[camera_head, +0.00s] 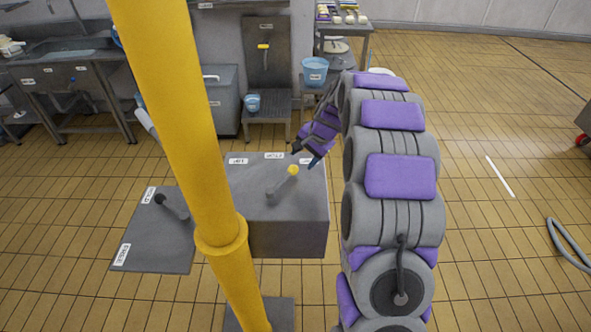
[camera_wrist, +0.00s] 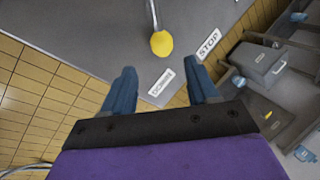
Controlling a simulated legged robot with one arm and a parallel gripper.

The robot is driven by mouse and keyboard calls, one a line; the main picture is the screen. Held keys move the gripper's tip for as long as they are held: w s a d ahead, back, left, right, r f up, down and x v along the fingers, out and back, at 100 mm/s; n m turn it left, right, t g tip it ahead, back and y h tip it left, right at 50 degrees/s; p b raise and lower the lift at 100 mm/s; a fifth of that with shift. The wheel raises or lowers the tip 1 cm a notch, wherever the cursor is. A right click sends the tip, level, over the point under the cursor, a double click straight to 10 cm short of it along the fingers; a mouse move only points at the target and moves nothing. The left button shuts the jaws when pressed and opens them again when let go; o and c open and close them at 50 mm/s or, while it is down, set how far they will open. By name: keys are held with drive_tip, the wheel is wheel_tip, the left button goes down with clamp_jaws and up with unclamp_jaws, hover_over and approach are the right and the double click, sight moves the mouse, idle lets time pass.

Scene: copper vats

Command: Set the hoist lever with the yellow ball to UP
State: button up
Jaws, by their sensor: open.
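The hoist lever (camera_head: 282,185) is a grey rod with a yellow ball (camera_head: 293,170) on its end. It stands on a grey box (camera_head: 290,232) and leans toward the right in the head view. Small labels line the box's far edge and are hard to read there. In the wrist view the yellow ball (camera_wrist: 161,43) lies just beyond my fingertips, near a STOP label (camera_wrist: 209,44) and a second label (camera_wrist: 161,89) that I cannot read surely. My gripper (camera_head: 305,158) is open and empty, just beyond and right of the ball, apart from it.
A thick yellow post (camera_head: 185,120) rises left of the box and hides part of it. A lower grey panel (camera_head: 150,240) with a black-knobbed lever (camera_head: 162,200) is at the left. Sinks, a grey bench and a blue bucket (camera_head: 314,71) stand behind. The tiled floor at right is mostly clear.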

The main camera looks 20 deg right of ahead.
sight(295, 168)
drive_tip(key=x, duration=0.3)
drive_tip(key=shift+w+d+f+b, duration=0.1)
drive_tip(key=shift+d+f+b, duration=0.05)
drive_tip(key=shift+f+b, duration=0.2)
drive_tip(key=a+f, duration=0.1)
drive_tip(key=w+a+f, duration=0.1)
drive_tip(key=f, duration=0.1)
drive_tip(key=shift+w+a, duration=0.1)
drive_tip(key=shift+a, duration=0.25)
drive_tip(key=shift+d, duration=0.8)
drive_tip(key=shift+c, duration=0.9)
drive_tip(key=shift+a, duration=0.55)
drive_tip(key=c, duration=0.6)
drive_tip(key=shift+d, duration=0.15)
clamp_jaws()
